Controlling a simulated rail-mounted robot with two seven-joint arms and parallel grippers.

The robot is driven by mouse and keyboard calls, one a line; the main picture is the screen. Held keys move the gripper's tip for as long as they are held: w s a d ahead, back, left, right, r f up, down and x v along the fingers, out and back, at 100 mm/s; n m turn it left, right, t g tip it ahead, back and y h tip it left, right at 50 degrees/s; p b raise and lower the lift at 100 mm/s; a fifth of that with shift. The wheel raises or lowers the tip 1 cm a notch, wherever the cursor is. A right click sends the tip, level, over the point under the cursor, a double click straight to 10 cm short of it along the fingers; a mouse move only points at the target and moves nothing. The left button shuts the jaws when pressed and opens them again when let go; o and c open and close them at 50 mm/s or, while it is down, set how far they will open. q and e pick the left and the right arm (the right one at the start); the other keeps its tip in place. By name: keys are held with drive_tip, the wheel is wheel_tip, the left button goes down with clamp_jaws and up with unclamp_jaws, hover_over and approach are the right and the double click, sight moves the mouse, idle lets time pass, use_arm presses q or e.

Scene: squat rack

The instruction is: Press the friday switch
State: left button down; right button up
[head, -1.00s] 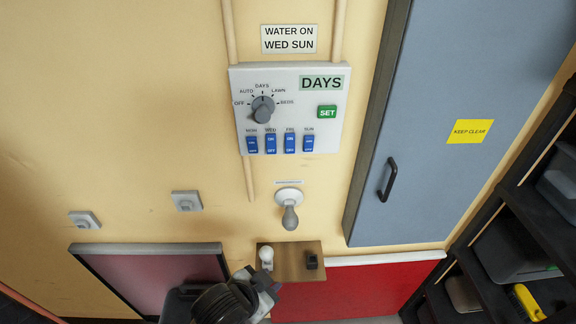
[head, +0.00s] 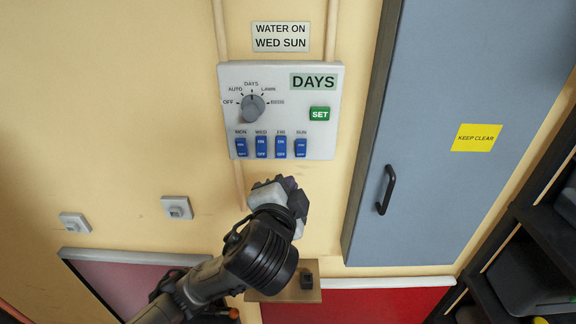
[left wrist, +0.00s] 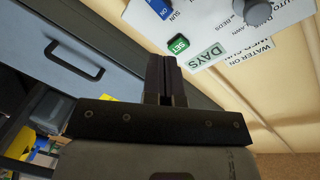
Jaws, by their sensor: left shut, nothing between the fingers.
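The friday switch (head: 280,147) is a blue rocker marked FRI, third in the row of blue switches on the white control panel (head: 325,140). My left gripper (head: 284,183) is just below the panel in the head view, under the friday and sunday switches, apart from them as far as I can tell. Its fingers are together and empty in the left wrist view (left wrist: 166,62). There the sunday switch (left wrist: 160,8) and the green SET button (left wrist: 178,44) show, but the friday switch is out of frame. My right gripper is not in view.
A grey dial (head: 252,105) is on the panel, left of the DAYS display (head: 314,82). The monday (head: 241,147) and wednesday (head: 261,147) switches sit close by. A blue cabinet door (head: 430,200) stands to the right. A small wooden shelf (head: 312,293) is below.

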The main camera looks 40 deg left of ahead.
sight(278, 158)
use_arm(q)
drive_tip(key=m, duration=0.1)
drive_tip(key=a+f+m+g+y, duration=0.1)
drive_tip(key=s+a+m+g, duration=0.1)
drive_tip(key=shift+s+f+m+y, duration=0.1)
drive_tip(key=shift+f+m+y, duration=0.15)
drive_tip(key=shift+m+y, duration=0.15)
drive_tip(key=p+x, duration=0.2)
drive_tip(key=x, duration=1)
drive_tip(key=shift+a+f, duration=0.1)
drive_tip(key=shift+a, duration=0.1)
drive_tip(key=shift+p+x, duration=0.35)
drive_tip(key=shift+x, duration=0.55)
drive_tip(key=shift+f, duration=0.15)
